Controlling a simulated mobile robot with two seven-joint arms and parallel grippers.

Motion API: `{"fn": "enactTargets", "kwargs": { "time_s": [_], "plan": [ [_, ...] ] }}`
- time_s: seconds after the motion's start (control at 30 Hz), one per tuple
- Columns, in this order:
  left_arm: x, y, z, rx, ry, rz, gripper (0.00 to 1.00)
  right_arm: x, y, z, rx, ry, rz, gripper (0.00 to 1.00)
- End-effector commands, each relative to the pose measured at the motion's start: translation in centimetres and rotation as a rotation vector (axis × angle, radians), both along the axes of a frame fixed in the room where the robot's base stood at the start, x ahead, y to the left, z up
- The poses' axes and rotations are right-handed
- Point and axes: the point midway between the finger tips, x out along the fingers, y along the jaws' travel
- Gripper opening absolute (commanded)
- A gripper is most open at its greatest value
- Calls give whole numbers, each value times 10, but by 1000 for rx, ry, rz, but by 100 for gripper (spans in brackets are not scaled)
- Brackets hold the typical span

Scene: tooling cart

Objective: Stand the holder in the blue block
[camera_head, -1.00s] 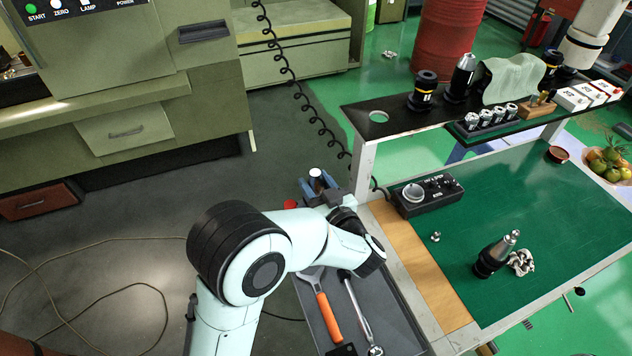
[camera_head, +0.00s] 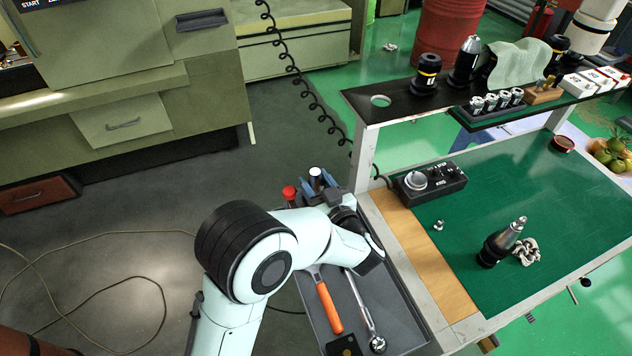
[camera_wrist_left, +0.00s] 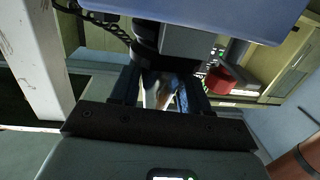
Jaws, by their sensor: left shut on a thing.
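The blue block (camera_head: 331,188) is at the far end of the grey tray, partly hidden by my left arm. A blue surface at the top of the left wrist view (camera_wrist_left: 210,14) may be the same block; I cannot be sure. My left gripper (camera_wrist_left: 160,88) is shut on a dark round holder (camera_wrist_left: 147,42), which shows only in part, close to that blue surface. I cannot tell whether they touch. In the head view my own wrist hides the fingers and held holder. Another black holder with a metal taper (camera_head: 499,243) lies tilted on the green mat. My right gripper is out of view.
The grey tray (camera_head: 395,318) holds an orange-handled tool (camera_head: 328,306) and a ratchet (camera_head: 362,305). A red-capped item (camera_head: 290,193) and a white-capped one (camera_head: 315,173) stand beside the block. A control box (camera_head: 430,182) and raised shelf (camera_head: 385,108) are to the right.

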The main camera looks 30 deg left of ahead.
Motion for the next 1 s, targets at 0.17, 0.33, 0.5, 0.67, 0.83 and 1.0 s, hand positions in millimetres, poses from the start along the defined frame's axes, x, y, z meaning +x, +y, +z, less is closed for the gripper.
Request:
{"fn": "enactTargets", "kwargs": {
  "time_s": [0.17, 0.33, 0.5, 0.67, 0.83, 1.0],
  "plan": [
    [0, 1, 0, 2, -1, 3, 0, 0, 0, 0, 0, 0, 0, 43],
    [0, 1, 1, 2, -2, 3, 0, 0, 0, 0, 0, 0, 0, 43],
    [1, 2, 1, 3, -4, 3, 0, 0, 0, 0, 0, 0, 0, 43],
    [1, 2, 1, 3, -6, 3, 0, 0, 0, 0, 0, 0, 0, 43],
    [1, 2, 1, 4, -7, 3, 0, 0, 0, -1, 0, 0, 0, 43],
    [1, 2, 1, 4, -6, 3, 49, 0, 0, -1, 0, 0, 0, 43]
  ]
}}
